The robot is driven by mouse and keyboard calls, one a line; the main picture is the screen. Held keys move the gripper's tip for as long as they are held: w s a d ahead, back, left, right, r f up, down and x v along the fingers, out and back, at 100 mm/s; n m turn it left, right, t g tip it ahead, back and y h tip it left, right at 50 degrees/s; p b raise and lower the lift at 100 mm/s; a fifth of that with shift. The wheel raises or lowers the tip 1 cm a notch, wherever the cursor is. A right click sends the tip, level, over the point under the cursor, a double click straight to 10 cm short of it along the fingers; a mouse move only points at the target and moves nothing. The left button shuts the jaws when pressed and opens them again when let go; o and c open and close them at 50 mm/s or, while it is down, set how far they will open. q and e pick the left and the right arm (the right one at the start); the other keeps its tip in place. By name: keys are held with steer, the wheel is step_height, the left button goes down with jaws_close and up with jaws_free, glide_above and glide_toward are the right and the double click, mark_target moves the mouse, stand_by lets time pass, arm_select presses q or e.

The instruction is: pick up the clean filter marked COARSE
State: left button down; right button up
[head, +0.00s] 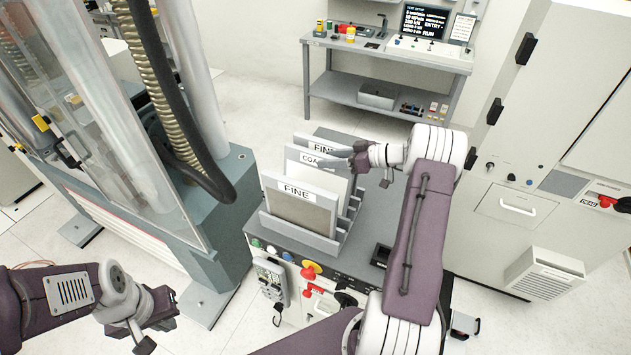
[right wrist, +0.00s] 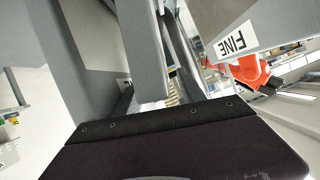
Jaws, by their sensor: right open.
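The filter marked COARSE (head: 318,180) stands upright in the middle of a grey rack (head: 300,237). Its label reads "COA" before my right gripper hides the rest. A filter marked FINE (head: 303,210) stands in front of it and another FINE filter (head: 322,146) behind it. My right gripper (head: 338,159) is open at the upper right of the COARSE filter; I cannot tell whether its fingers straddle the edge. A FINE label (right wrist: 234,40) shows close in the right wrist view. My left gripper (head: 152,325) is low at the left, away from the rack; its jaw opening is unclear.
The rack stands on a grey cart (head: 365,235) with knobs and a red handle on its front. A testing machine (head: 190,190) with a clear guard rises close on the left. A tall cabinet (head: 540,140) stands right. A bench (head: 390,60) is at the back, with open floor before it.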

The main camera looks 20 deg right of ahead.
steer(key=shift+s+d, duration=0.15)
steer(key=shift+s, duration=0.05)
jaws_close()
stand_by(1.1)
